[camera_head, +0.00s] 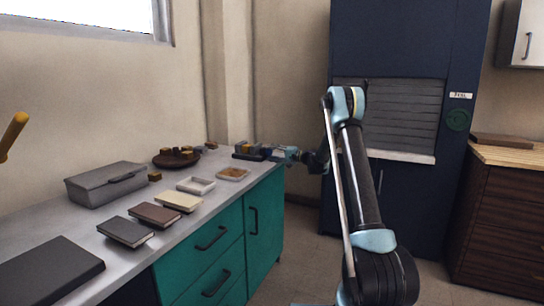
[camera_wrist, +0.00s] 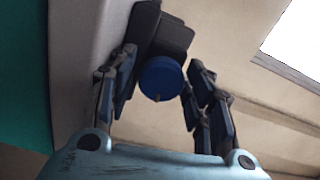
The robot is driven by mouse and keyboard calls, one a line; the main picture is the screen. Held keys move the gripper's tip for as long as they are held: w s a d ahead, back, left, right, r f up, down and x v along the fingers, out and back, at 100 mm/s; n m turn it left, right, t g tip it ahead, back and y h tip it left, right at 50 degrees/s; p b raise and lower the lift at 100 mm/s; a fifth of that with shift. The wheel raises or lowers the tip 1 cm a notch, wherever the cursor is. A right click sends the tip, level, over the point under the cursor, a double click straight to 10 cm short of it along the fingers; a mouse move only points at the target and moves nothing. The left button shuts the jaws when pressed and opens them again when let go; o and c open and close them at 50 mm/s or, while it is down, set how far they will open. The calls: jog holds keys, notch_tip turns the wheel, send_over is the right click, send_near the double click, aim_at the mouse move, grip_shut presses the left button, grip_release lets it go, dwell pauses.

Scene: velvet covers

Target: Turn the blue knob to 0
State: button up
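The blue knob (camera_wrist: 160,77) is round and shows in the wrist view on the face of a dark device (camera_wrist: 172,36). A small light mark shows at the knob's lower edge. No scale or 0 can be read. My gripper (camera_wrist: 163,62) is open, with one finger left and one right of the knob and gaps on both sides. I cannot tell whether the fingertips reach around it or stop short. In the head view my gripper (camera_head: 275,154) is at the counter's far end, beside the dark device (camera_head: 249,150); the knob is not distinguishable there.
The grey counter (camera_head: 190,226) over teal drawers holds a grey lidded box (camera_head: 107,183), a brown bowl (camera_head: 176,159), two small trays (camera_head: 196,185) (camera_head: 232,174) and several books (camera_head: 126,231). A dark blue cabinet (camera_head: 392,40) stands behind my arm. Floor is clear between counter and cabinet.

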jog(key=shift+d, duration=0.15)
jog(key=v, duration=1.1)
jog(key=shift+d, duration=0.35)
jog(key=shift+s+r, duration=0.1)
jog(key=shift+s, duration=0.05)
